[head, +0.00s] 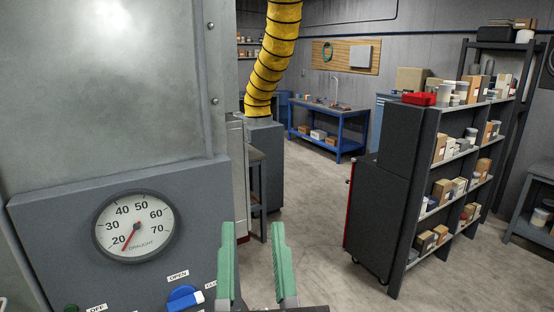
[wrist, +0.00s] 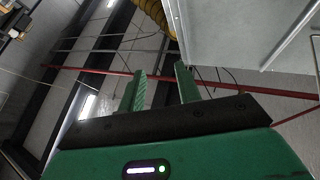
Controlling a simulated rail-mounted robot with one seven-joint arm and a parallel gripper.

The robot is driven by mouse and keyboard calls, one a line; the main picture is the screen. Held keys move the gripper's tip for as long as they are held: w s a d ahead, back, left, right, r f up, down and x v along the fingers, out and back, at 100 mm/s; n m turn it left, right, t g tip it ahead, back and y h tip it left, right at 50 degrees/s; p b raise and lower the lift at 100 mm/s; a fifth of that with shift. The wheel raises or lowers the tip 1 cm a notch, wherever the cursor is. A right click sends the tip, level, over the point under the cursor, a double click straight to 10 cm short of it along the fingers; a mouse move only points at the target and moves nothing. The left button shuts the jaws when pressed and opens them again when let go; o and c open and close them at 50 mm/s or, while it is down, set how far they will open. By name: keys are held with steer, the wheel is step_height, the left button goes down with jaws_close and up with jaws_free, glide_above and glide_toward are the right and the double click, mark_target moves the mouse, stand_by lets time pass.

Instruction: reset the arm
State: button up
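My gripper (head: 257,262) shows at the bottom middle of the head view as two green fingers pointing up. The fingers are apart with nothing between them. In the wrist view the gripper (wrist: 160,88) is also open and empty, and it faces the ceiling and a grey metal panel. The arm behind the gripper is mostly out of the head view.
A grey panel with a draught gauge (head: 133,226) and a blue knob (head: 185,297) stands close at the left. A dark shelf unit (head: 415,195) with boxes is at the right. A yellow hose (head: 275,50) hangs beyond. Clear floor (head: 305,200) lies between.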

steer(key=s+d+r+t+h, duration=0.2)
steer(key=s+r, duration=0.2)
steer(key=s, duration=0.2)
step_height(320, 180, up, 18)
steer(key=p, duration=1.8)
steer(key=shift+w+r, duration=0.2)
steer(key=shift+o, duration=0.3)
